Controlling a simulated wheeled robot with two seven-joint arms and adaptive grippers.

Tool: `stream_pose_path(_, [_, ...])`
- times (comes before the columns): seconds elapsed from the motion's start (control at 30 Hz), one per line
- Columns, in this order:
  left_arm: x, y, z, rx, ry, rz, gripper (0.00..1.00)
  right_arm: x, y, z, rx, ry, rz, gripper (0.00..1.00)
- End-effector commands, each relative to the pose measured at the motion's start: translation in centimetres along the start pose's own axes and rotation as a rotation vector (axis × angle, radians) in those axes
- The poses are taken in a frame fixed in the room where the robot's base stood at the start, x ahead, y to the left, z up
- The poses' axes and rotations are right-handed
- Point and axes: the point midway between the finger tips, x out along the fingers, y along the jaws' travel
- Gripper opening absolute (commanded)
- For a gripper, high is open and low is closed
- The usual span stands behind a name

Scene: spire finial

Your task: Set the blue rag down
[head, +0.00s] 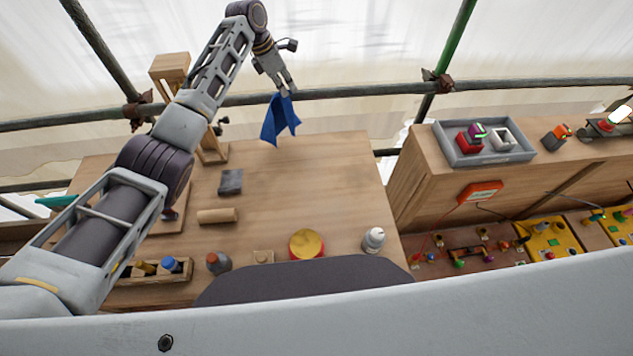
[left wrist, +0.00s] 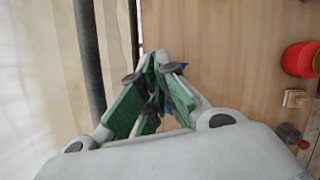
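The blue rag (head: 280,118) hangs from my left gripper (head: 284,90) in the head view. It droops in loose folds over the far edge of the wooden table (head: 310,190), and I cannot tell whether its lower tip touches the wood. The left gripper is shut on the rag's upper part. In the left wrist view, the green-padded fingers (left wrist: 152,90) come together, and small bits of the blue rag (left wrist: 183,66) show beside them. The rest of the rag is hidden there behind the fingers. My right gripper is not in view.
On the table are a dark grey block (head: 231,182), a wooden roller (head: 217,216), a yellow-topped red tin (head: 306,244), a white bottle (head: 373,239) and a wooden caddy (head: 150,270). A grey tray (head: 484,142) stands right. Scaffold poles (head: 330,95) run behind.

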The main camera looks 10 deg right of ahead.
Motion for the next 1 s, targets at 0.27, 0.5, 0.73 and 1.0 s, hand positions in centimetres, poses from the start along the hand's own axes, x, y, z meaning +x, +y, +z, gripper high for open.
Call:
stream_pose_path(0.27, [1.0, 0.2, -0.4, -0.047, 0.0, 0.015, 0.0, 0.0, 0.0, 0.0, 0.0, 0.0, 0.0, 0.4])
stream_pose_path(0.5, [2.5, -0.7, -0.8, -0.046, 0.0, 0.015, 0.0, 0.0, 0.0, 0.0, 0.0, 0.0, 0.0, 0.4])
stream_pose_path(0.73, [4.2, -1.8, -1.2, -0.046, -0.001, 0.015, 0.0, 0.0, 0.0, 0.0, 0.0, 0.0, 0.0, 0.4])
stream_pose_path(1.0, [6.0, -3.3, -1.6, -0.046, -0.001, 0.014, 0.0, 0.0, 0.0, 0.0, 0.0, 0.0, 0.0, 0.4])
